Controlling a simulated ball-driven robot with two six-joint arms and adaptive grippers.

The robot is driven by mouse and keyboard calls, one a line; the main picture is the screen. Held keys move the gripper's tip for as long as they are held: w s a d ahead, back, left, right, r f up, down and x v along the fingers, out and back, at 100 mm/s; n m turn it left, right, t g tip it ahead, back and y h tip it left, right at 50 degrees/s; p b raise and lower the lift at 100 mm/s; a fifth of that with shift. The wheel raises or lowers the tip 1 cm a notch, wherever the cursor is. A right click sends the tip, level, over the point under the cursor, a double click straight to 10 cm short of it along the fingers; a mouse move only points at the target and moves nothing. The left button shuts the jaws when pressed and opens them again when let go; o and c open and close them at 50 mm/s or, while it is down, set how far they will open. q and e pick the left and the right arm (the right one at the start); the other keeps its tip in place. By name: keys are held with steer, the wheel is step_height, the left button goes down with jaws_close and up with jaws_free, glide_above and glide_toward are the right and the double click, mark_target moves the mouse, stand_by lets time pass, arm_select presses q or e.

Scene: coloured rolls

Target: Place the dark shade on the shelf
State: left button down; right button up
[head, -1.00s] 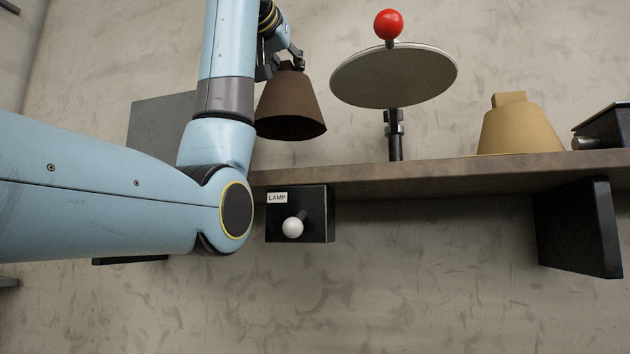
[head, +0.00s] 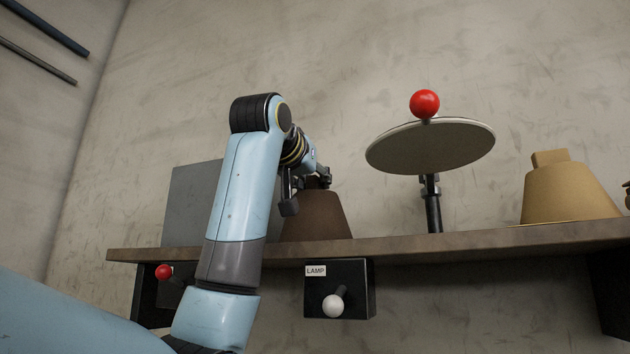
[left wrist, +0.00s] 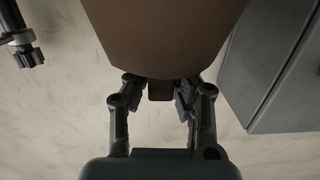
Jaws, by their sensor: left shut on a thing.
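The dark brown shade (head: 318,216) is upright at the shelf, left of the lamp stand, in the head view. Its lower edge meets the line of the shelf's front edge, so I cannot tell whether it touches the shelf top. My left gripper (head: 318,181) is at the top of the shade. In the left wrist view the shade (left wrist: 165,35) fills the top middle, and the left gripper (left wrist: 160,92) is shut on the small tab at its narrow end. The brown shelf (head: 470,242) runs across the head view. My right gripper is out of view.
A lamp stand with a pale tilted disc (head: 430,150) and red ball (head: 424,104) stands right of the shade. A tan shade (head: 570,195) is farther right. A grey box (head: 190,205) is on the left. A LAMP switch box (head: 355,285) hangs below the shelf.

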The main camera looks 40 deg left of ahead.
arm_select(q)
steer(key=shift+f, duration=0.1)
steer(key=c, duration=1.6)
jaws_free()
steer(key=shift+d+f, duration=0.1)
steer(key=shift+o, duration=2.2)
steer(key=shift+r, duration=0.3)
steer(key=f+p+v, duration=0.1)
steer(key=v, duration=1.1)
steer(key=shift+r, duration=0.35)
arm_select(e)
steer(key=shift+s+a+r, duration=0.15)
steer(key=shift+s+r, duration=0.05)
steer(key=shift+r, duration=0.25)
